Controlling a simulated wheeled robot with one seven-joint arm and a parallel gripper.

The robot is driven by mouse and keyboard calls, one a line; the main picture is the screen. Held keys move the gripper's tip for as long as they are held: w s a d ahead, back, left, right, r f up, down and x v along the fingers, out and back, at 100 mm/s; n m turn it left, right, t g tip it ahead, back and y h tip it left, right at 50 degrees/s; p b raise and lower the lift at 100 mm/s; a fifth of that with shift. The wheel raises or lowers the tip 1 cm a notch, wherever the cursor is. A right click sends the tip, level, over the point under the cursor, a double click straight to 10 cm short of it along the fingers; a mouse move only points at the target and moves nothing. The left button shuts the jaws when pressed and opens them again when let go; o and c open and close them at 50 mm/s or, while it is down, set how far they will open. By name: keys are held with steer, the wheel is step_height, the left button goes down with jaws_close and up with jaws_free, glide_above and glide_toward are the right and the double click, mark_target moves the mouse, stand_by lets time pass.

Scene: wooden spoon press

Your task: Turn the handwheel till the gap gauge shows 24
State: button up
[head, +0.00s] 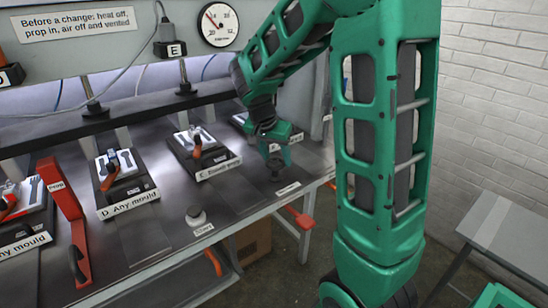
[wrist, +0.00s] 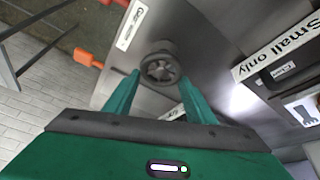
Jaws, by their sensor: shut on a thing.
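The handwheel (wrist: 160,67) is a small dark round wheel with spokes, standing on the metal bench beside a white label that seems to begin with "Gap". My gripper (wrist: 158,88) is shut on it, one green finger on each side. In the head view my gripper (head: 274,150) points down at the bench's right end, and the dark handwheel (head: 276,168) shows just below it. A round white dial (head: 219,25) with a red needle hangs on the upper panel. Its needle points to the upper left; its numbers and caption are too small to read surely.
A grey Start button (head: 196,215) stands at the bench's front edge. Mould stations (head: 125,182) with orange-handled parts line the bench. Orange handles (head: 300,218) stick out below the front edge. A grey table (head: 510,235) is at right.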

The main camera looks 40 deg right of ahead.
steer(key=shift+a+f, duration=0.1)
steer(key=shift+a, duration=0.15)
steer(key=o, duration=0.9)
steer(key=shift+c, duration=0.2)
steer(key=shift+d, duration=0.1)
steer(key=shift+r, duration=0.4)
steer(key=v, duration=1)
steer(key=s+f+n+g+y, duration=0.1)
steer(key=s+f+n+y, duration=0.1)
steer(key=s, duration=1.2)
steer(key=s+f+n+y, duration=0.2)
steer(key=s+f+n, duration=0.2)
steer(key=s, duration=0.9)
steer(key=shift+s+d+f+g, duration=0.3)
steer(key=shift+s+f+g, duration=0.05)
steer(key=shift+s+g, duration=0.05)
